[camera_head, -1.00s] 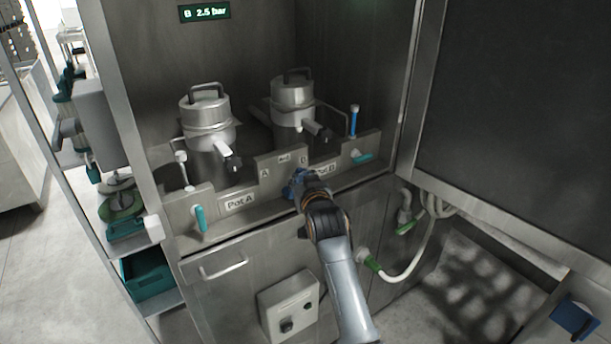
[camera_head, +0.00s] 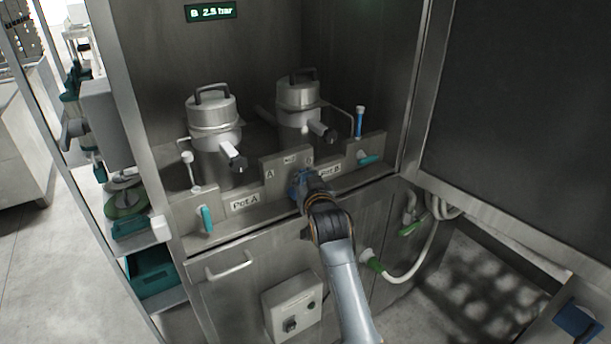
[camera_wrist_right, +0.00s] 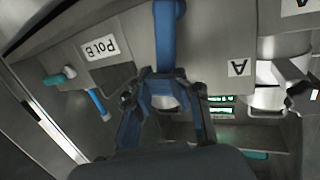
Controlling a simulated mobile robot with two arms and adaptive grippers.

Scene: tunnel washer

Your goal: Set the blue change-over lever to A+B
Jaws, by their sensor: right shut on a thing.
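The blue change-over lever (camera_wrist_right: 168,35) shows in the right wrist view, running from my fingers to the top edge. In the head view my gripper hides most of it. My right gripper (camera_wrist_right: 165,88) is shut on the blue lever, one finger on each side. In the head view my right gripper (camera_head: 302,182) is at the front panel, below the marks A (camera_head: 269,173), A+B (camera_head: 289,160) and B (camera_head: 309,161). It sits nearer B than A. The lever's exact angle is hidden. The green display (camera_head: 211,12) reads B 2.5 bar. My left gripper is not in view.
Two metal pots (camera_head: 213,120) (camera_head: 298,105) stand behind the panel. A teal handle (camera_head: 206,218) sits at Pot A, another teal handle (camera_head: 368,160) at Pot B. A control box (camera_head: 292,305) and a hose (camera_head: 405,268) are below. A shelf rack stands left.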

